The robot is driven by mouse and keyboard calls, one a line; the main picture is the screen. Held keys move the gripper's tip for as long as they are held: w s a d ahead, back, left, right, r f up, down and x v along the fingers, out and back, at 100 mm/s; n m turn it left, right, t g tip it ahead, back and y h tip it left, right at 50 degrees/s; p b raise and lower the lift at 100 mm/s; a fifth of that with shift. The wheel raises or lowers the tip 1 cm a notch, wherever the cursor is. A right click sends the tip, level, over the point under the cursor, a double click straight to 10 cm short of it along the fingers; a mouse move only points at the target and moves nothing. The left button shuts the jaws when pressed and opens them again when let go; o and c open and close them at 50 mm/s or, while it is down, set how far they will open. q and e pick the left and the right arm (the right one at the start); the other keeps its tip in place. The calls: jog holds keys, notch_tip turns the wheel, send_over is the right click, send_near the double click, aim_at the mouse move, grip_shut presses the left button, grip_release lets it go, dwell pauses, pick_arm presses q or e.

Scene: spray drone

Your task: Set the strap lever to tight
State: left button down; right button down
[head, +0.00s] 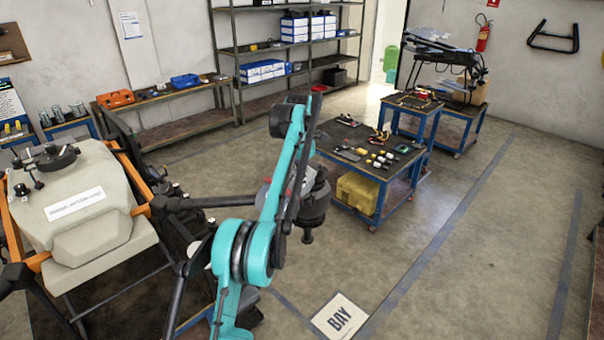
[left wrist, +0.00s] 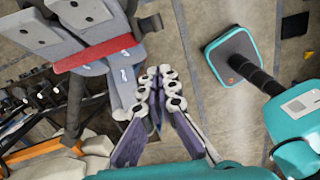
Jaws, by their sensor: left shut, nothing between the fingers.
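In the head view, the spray drone (head: 95,190) stands at the left, with a pale tank, orange frame and dark arms. I cannot make out a strap lever for certain. In the left wrist view, a grey part with a red band (left wrist: 95,53) lies just left of my left gripper (left wrist: 165,72). Whether the strap lever is on it I cannot tell. The fingers are together and empty; contact with the grey part cannot be judged. In the head view, my teal arm hides part of a dark drone motor (head: 312,205). My right gripper is out of view.
A blue-framed tool table (head: 375,160) with a yellow case (head: 357,193) below stands right of the arm. Shelves (head: 285,50) and a long bench (head: 165,92) line the back wall. The floor around the BAY sign (head: 340,318) is clear at the right.

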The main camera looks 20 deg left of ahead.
pick_arm(q)
jog(key=r, duration=0.2)
jog(key=r+p, duration=0.1)
jog(key=shift+w+d, duration=0.2)
jog(key=shift+d, duration=0.05)
jog(key=shift+s+r, duration=0.1)
